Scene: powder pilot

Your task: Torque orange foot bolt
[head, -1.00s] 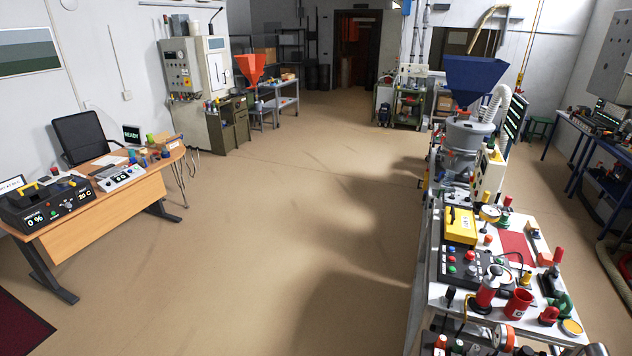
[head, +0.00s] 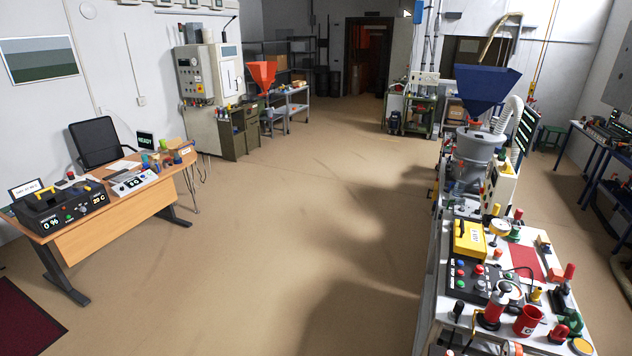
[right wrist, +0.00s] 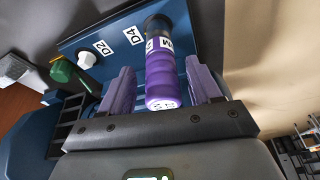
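I cannot make out the orange foot bolt in any view. An orange hopper (head: 262,75) stands at the back left in the head view, far from me. My right gripper (right wrist: 160,90) shows in the right wrist view with its two purple fingers apart. A purple cylinder (right wrist: 162,72) with a white label and a dotted end lies between the fingers in the picture. Thin gaps show on both sides of it, so it does not look clamped. Neither gripper shows in the head view.
A crowded workbench (head: 428,318) runs along the right, with a blue hopper (head: 487,88) behind it. A wooden desk (head: 110,228) stands at the left. The floor (head: 290,220) between is clear. The right wrist view shows a blue panel (right wrist: 110,30) marked D2 and D4.

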